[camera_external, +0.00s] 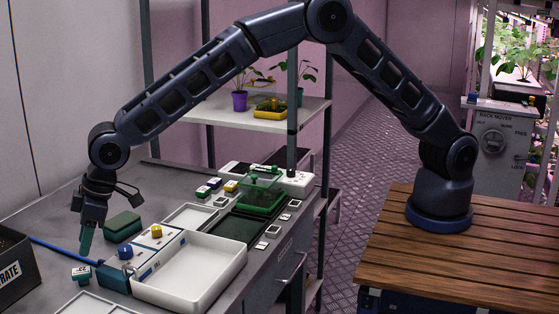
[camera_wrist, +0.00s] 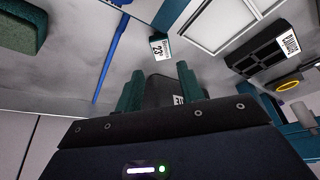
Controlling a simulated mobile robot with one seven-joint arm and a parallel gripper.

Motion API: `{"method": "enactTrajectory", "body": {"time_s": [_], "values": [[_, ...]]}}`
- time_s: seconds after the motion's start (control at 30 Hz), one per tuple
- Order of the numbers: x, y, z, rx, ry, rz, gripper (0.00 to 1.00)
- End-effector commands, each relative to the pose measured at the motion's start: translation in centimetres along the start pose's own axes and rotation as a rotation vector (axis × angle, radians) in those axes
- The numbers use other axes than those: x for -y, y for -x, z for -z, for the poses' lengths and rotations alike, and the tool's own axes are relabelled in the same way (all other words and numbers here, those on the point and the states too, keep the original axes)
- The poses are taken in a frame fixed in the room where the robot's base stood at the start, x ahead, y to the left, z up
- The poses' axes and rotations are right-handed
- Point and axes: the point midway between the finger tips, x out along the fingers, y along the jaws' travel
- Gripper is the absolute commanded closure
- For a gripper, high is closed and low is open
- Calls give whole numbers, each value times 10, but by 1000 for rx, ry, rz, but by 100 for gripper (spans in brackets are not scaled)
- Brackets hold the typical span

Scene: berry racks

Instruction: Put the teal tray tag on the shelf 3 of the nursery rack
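The teal tray tag (camera_external: 82,274) is a small teal block with a white numbered label. It lies on the grey bench at the front left. The wrist view shows the tag (camera_wrist: 159,47) beyond my fingertips, its label reading 23. My gripper (camera_external: 86,240) points down above the bench, behind the tag and apart from it. In the wrist view my gripper (camera_wrist: 159,73) has its two teal fingers spread with nothing held between them. The nursery rack (camera_external: 313,115) stands behind the bench, with plants on a white shelf; I cannot tell which shelf is 3.
A green block (camera_external: 122,225) lies right of my gripper. A dark crate (camera_external: 14,265) is at the left edge. White trays (camera_external: 240,262) and small labelled items crowd the bench's right side.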

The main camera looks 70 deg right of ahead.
Motion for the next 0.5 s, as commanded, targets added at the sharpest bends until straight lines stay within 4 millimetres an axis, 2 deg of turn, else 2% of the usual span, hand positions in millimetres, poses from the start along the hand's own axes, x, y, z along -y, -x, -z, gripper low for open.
{"method": "enactTrajectory", "body": {"time_s": [0.1, 0.2, 0.37, 0.5], "values": [[0, -20, -1, 3, 0, 0, 62], [0, -31, -1, 3, 0, 0, 62], [0, -38, 0, 1, 0, 0, 62], [2, -51, 0, 3, 0, 0, 62]]}}
